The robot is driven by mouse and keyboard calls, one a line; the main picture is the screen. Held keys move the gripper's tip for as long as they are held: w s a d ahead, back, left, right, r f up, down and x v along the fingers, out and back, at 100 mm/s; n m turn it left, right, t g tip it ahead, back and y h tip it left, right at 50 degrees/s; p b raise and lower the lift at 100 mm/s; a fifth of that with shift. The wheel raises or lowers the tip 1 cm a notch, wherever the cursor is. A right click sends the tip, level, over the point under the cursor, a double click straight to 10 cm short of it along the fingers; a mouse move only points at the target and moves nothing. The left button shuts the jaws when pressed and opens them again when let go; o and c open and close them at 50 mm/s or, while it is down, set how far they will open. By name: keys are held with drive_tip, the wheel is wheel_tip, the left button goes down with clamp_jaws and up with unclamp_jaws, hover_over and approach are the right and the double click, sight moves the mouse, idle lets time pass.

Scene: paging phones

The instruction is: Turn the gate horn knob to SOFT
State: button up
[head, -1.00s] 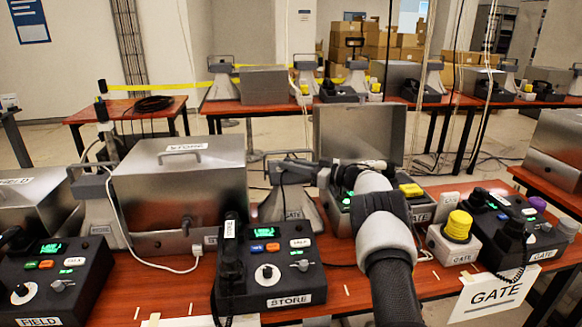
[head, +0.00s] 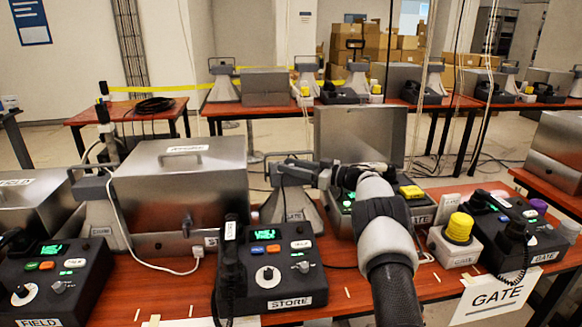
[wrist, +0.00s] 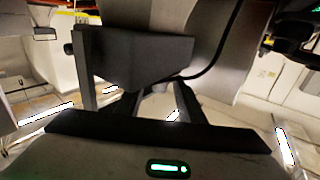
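The gate horn (head: 292,208), a grey flared horn with a GATE label, stands on the red-brown table behind the store phone. My gripper (head: 287,168) is at the upper part of this horn, reaching in from the right. In the wrist view a dark grey horn-shaped body (wrist: 135,58) fills the upper middle, close ahead of my gripper (wrist: 164,92). A small dark knob-like part (wrist: 68,48) shows at its left side. I cannot read any SOFT mark. The finger tips are dark and unclear, and I cannot tell whether they touch anything.
The store phone (head: 270,272) stands in front of the horn, with a closed metal box (head: 185,190) to the left. An open-lidded box (head: 362,132) stands behind my arm. A yellow-topped gate button (head: 458,230) and the gate phone (head: 515,225) are at the right.

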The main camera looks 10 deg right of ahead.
drive_tip(key=p+v, duration=0.2)
drive_tip(key=v, duration=1.5)
drive_tip(key=shift+s, duration=0.2)
drive_tip(key=shift+d, duration=0.1)
